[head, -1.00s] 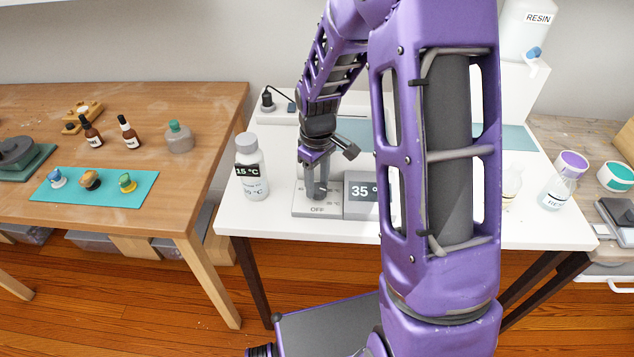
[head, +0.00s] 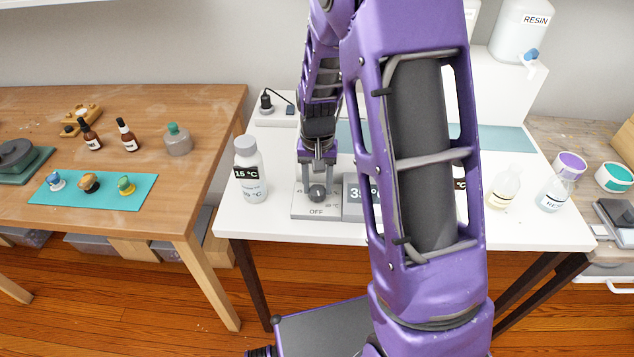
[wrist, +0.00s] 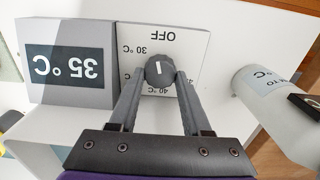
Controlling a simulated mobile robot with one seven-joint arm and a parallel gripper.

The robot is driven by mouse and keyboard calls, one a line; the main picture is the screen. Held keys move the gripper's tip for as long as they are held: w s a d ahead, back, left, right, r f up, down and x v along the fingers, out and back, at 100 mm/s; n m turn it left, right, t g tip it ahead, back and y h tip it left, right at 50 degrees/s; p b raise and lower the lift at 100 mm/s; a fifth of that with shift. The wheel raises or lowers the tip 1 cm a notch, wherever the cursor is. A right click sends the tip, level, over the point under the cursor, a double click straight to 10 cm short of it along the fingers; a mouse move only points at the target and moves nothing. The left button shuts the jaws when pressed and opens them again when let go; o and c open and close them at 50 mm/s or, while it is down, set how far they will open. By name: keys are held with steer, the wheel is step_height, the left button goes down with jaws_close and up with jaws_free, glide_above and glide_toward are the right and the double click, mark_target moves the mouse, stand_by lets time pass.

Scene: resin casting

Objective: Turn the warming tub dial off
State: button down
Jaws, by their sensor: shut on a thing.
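The warming tub dial is a round dark grey knob (wrist: 160,71) with a short white mark. It sits on a pale control panel (wrist: 190,50) printed OFF, 30 °C and 40 °C; the lettering is upside down in the wrist view. The mark lies roughly in line with OFF; I cannot tell which end points. My gripper (wrist: 160,76) is shut on the dial, one finger on each side. In the head view, my gripper (head: 317,178) reaches down to the dial (head: 317,193), above the OFF label on the panel (head: 300,212). A grey display (wrist: 66,65) beside it reads 35 °C.
A white bottle labelled 15 °C (head: 250,172) stands close left of the panel. A power strip (head: 275,112) lies behind. My arm hides part of the white table (head: 270,228). Clear bottles (head: 503,188) stand at right. A wooden table (head: 195,195) adjoins on the left.

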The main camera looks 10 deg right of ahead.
mark_target(318, 188)
steer(key=shift+m, duration=1.6)
steer(key=shift+c, duration=1.8)
jaws_free()
step_height(318, 188, up, 18)
steer(key=p, duration=0.2)
steer(key=shift+f+p, duration=0.25)
steer(key=shift+p, duration=0.1)
